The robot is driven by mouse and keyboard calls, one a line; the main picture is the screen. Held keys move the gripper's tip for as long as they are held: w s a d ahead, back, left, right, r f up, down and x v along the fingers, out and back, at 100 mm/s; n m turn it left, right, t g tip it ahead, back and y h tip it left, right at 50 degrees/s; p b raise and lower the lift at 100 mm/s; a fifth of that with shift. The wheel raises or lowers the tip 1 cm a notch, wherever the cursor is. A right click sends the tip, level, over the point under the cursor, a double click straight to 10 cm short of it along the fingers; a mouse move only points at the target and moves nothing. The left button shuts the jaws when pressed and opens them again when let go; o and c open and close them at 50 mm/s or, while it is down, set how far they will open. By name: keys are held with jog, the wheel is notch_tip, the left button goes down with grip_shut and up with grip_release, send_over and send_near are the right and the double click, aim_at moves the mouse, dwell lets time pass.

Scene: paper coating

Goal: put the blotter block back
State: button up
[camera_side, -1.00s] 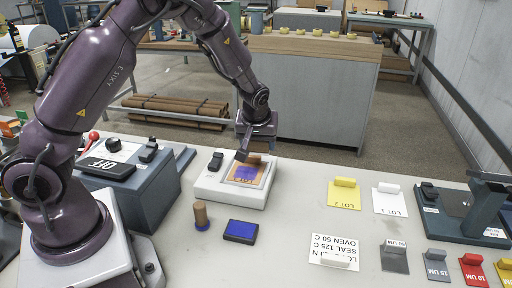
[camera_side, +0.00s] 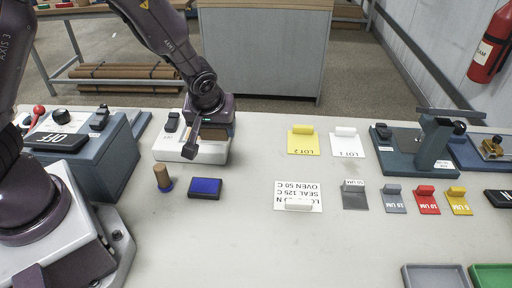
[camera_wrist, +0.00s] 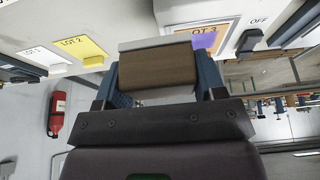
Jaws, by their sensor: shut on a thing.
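My gripper (camera_side: 205,141) is shut on the blotter block (camera_wrist: 156,72), a brown block with a pale grey layer along one edge. The block sits between my two dark blue fingers in the wrist view. In the side view the block is partly hidden by my fingers, over the white device (camera_side: 170,152). I cannot tell whether the block touches the device. A sheet marked LOT 3 with a purple patch (camera_wrist: 205,41) lies on the device, just beyond the block in the wrist view; my gripper hides it in the side view.
A wooden-handled stamp (camera_side: 162,178) and a blue ink pad (camera_side: 205,187) stand in front of the device. The grey OFF box (camera_side: 85,150) is at left. Yellow LOT 2 (camera_side: 303,140) and white LOT 1 (camera_side: 347,142) cards lie to the right. The front middle of the table is clear.

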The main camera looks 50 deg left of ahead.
jog(key=w+f, duration=0.3)
jog(key=w, duration=0.4)
send_over(257, 150)
jog(key=s, duration=0.1)
jog(key=f, duration=0.5)
jog(key=shift+s+d+f, duration=0.2)
jog(key=shift+d+f, duration=0.05)
jog(key=shift+d, duration=0.05)
jog(key=shift+w+f, duration=0.15)
jog(key=shift+f, duration=0.8)
jog(key=shift+w+f, duration=0.15)
jog(key=shift+f, duration=0.75)
jog(key=shift+f, duration=0.1)
jog(key=o, duration=1)
jog(key=shift+c, duration=0.2)
jog(key=v, duration=1.2)
jog(key=shift+r, duration=0.2)
